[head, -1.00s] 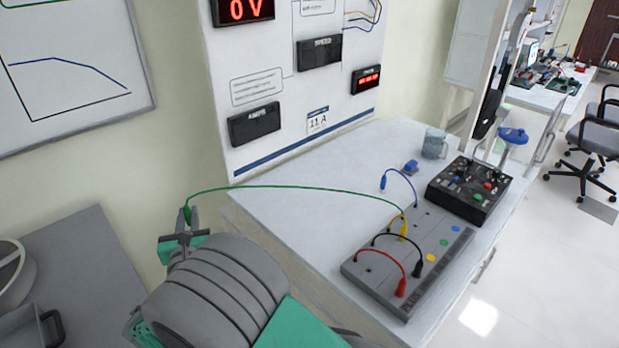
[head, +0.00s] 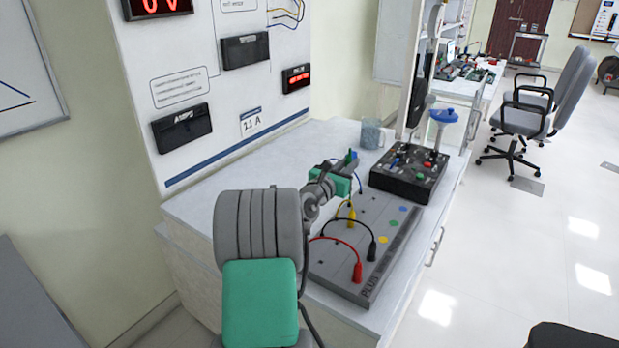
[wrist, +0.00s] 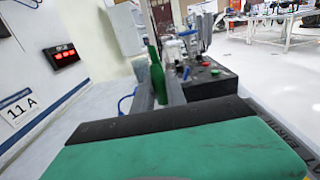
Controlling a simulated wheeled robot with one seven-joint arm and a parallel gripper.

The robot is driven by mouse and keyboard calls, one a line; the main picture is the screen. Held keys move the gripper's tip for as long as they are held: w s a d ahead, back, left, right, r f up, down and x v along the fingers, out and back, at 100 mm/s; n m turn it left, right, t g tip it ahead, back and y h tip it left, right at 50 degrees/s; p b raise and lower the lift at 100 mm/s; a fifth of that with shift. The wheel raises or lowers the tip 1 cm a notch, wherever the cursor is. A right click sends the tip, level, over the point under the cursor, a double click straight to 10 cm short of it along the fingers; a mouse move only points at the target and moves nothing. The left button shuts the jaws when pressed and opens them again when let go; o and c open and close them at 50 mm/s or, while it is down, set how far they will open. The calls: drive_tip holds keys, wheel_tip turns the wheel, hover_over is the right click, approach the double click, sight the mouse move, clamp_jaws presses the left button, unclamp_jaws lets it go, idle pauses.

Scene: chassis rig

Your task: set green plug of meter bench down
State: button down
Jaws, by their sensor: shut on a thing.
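My gripper (head: 345,163) is shut on the green plug (head: 352,155) above the meter bench (head: 215,205), near the back end of the grey plug board. In the wrist view the green plug (wrist: 157,78) stands upright between my two grey fingers (wrist: 158,92). The plug board (head: 345,278) carries a yellow plug (head: 351,213), a black plug (head: 372,250) and a red plug (head: 357,272). I cannot make out the green lead now.
A black control box (head: 410,178) with knobs stands right of my gripper. A clear mug (head: 371,133) is at the back. The meter panel (head: 215,75) rises behind the bench. The bench top left of my arm is bare.

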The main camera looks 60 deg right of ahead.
drive_tip(key=shift+w+d+f, duration=0.1)
drive_tip(key=shift+d+f, duration=0.05)
drive_tip(key=shift+f, duration=0.1)
drive_tip(key=w+f+b, duration=0.1)
drive_tip(key=w+f, duration=0.2)
drive_tip(key=w, duration=0.1)
drive_tip(key=w+f+b, duration=0.1)
drive_tip(key=w+f, duration=0.2)
drive_tip(key=w, duration=0.1)
drive_tip(key=w+f+b, duration=0.1)
drive_tip(key=w+f, duration=0.2)
drive_tip(key=w, duration=0.2)
drive_tip(key=shift+f, duration=0.1)
wheel_tip(320, 180, down, 3)
drive_tip(key=shift+w+r+b, duration=0.1)
drive_tip(key=shift+w+b, duration=0.05)
drive_tip(key=shift+b, duration=0.25)
drive_tip(key=shift+f, duration=0.35)
drive_tip(key=c, duration=1.4)
unclamp_jaws()
drive_tip(key=shift+o, duration=0.2)
drive_tip(key=shift+r, duration=0.1)
